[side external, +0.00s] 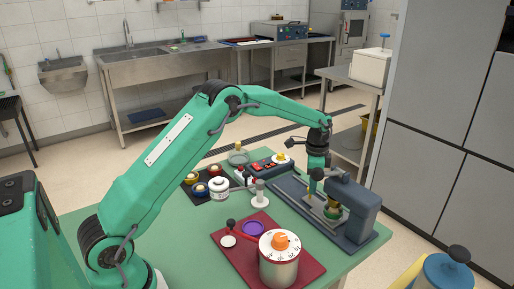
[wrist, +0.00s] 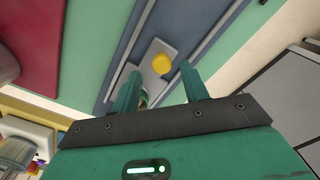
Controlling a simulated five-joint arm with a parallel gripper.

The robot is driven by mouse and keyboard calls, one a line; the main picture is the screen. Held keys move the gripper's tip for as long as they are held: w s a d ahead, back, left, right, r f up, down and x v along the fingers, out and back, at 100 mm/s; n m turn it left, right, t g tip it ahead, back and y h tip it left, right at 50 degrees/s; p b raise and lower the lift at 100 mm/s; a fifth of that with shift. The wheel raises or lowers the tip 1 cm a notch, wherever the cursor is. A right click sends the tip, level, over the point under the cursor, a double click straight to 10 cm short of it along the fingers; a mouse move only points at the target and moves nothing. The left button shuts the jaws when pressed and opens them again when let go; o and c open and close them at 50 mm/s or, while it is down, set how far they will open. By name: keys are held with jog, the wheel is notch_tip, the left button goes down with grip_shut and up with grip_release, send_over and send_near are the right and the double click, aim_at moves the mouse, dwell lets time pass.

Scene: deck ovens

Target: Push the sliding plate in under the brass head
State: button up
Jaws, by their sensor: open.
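A dark blue-grey press (side external: 358,203) stands on a long base at the right of the green table. A brass head (side external: 334,210) shows low at its front, partly hidden. The light grey sliding plate (wrist: 150,82) lies in the base's track, with a round yellow knob (wrist: 161,63) on it. My gripper (side external: 313,189) points down over the track beside the press. In the wrist view my gripper (wrist: 157,72) has its two green fingers apart, with the knob showing between and just beyond their tips. I cannot tell whether a finger touches the knob or plate.
A red mat (side external: 226,258) at the front holds a white dial timer (side external: 279,262) and a purple disc (side external: 253,228). A dark tray (side external: 195,194) with jars and a red device (side external: 263,164) stand further back. The table's right edge is close to the press.

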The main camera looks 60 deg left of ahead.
notch_tip(320, 180, up, 6)
dwell(0.4)
jog(key=shift+r, duration=0.15)
jog(key=s+d+r+n+t, duration=0.3)
jog(key=s+r+n, duration=0.1)
jog(key=s+r, duration=1.2)
jog(key=s+f+n+t, duration=0.1)
jog(key=s+f+n, duration=0.1)
jog(key=s, duration=0.8)
jog(key=s+d+f+n+t, duration=0.1)
jog(key=s+f+n, duration=0.1)
jog(key=s, duration=0.8)
jog(key=shift+d+n+t, duration=0.25)
jog(key=shift+n+t, duration=0.05)
jog(key=shift+n, duration=0.2)
